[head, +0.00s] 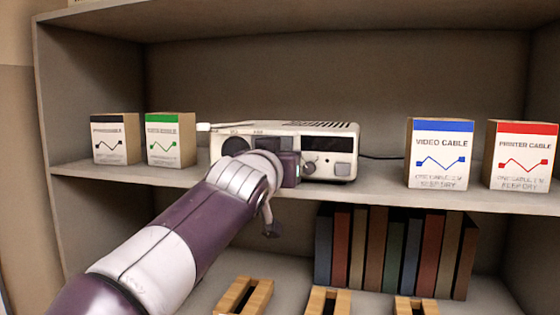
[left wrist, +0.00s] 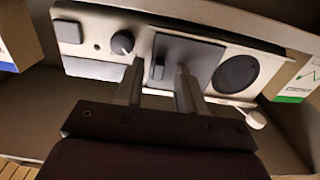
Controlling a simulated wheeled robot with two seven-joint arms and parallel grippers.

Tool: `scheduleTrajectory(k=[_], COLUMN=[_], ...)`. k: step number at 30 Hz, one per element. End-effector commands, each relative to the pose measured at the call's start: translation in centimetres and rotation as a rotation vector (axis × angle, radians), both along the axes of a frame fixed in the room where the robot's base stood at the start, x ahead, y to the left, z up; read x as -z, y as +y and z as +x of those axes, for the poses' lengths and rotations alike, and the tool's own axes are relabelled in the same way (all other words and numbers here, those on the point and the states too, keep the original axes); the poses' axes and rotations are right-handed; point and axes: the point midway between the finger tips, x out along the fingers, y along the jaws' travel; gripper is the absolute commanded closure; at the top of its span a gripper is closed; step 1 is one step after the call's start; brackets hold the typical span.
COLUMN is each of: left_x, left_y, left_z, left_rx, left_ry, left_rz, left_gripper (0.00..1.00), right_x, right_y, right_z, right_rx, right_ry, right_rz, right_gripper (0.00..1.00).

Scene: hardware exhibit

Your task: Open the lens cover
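The cream projector-like device (head: 330,130) stands on the upper shelf. Its lens cover appears to be the dark square panel (left wrist: 205,58) on the front, with a small tab (left wrist: 158,70) near one edge. In the head view, my arm hides most of this panel. My left gripper (head: 291,168) is at the device's front. In the left wrist view, the two fingers of the left gripper (left wrist: 160,72) are apart, reaching to the panel with the tab between them. I cannot tell whether either finger touches it. My right gripper is out of view.
A round dark grille (left wrist: 236,74) and a knob (left wrist: 122,42) flank the panel. Small boxes (head: 170,140) stand left on the shelf. The video cable box (head: 440,155) and printer cable box (head: 522,157) stand right. Books (head: 395,250) and wooden holders (head: 328,301) are below.

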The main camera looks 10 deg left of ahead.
Motion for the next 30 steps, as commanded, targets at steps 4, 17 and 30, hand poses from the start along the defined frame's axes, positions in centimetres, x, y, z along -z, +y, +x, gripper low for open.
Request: scheduleTrajectory(k=[4, 17, 30], left_x=[0.0, 0.6, -0.1], left_y=[0.0, 0.2, 0.4], left_z=[0.0, -7.0, -12.9], left_rx=[-0.001, 0.001, 0.001], left_ry=[-0.001, -0.008, -0.003], left_rz=[0.0, 0.0, 0.001], left_gripper=[0.62, 0.62, 0.62], right_x=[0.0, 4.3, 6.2], right_y=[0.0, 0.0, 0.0], right_z=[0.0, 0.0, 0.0], right_rx=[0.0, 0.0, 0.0], right_ry=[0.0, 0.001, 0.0], right_rz=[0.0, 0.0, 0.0], right_gripper=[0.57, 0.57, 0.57])
